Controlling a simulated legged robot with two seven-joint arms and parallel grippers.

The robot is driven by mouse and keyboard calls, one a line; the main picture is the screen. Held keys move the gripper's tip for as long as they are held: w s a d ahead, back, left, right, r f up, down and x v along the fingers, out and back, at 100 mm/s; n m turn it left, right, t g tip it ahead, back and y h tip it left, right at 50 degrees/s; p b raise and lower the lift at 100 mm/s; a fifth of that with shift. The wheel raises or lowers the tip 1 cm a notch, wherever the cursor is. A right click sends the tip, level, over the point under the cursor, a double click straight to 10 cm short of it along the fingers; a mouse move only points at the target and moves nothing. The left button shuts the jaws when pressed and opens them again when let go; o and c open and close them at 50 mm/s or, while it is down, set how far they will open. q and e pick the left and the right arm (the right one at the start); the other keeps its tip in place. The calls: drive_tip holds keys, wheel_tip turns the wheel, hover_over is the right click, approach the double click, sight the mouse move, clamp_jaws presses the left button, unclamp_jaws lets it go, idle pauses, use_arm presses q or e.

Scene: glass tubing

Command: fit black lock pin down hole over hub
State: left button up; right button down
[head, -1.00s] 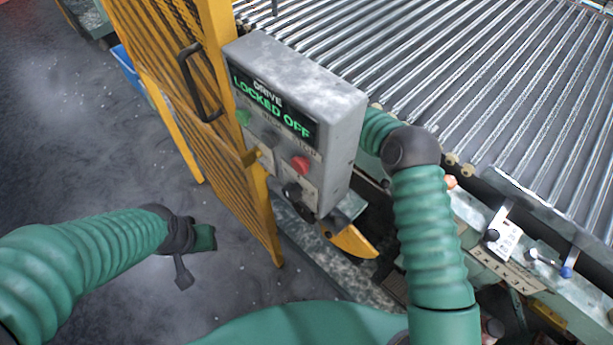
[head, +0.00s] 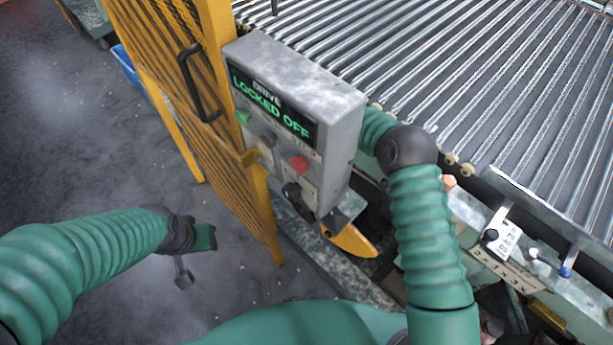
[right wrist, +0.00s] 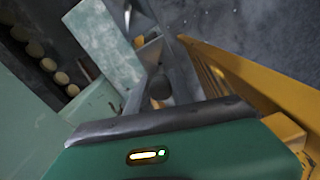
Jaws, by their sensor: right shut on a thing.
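My right arm reaches behind the grey control box in the head view, so its gripper is hidden there. In the right wrist view my right gripper (right wrist: 158,90) shows with its green housing at the bottom and grey fingers reaching away. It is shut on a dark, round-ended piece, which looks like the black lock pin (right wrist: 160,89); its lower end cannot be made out. I cannot clearly pick out the hub or its hole. My left gripper (head: 193,258) hangs over the floor at the left, away from the machine; its finger gap is unclear.
The grey control box (head: 295,110) reads "DRIVE LOCKED OFF". A yellow mesh guard (head: 190,90) stands at its left. A yellow curved part (head: 350,241) sits below the box. The roller conveyor (head: 450,75) fills the upper right. Levers (head: 567,270) stand on the side rail.

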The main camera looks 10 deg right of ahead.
drive_tip(key=shift+f+b, duration=2.3)
drive_tip(key=shift+f, duration=1.2)
drive_tip(key=c, duration=1)
unclamp_jaws()
drive_tip(key=shift+c, duration=0.2)
drive_tip(key=shift+r, duration=0.15)
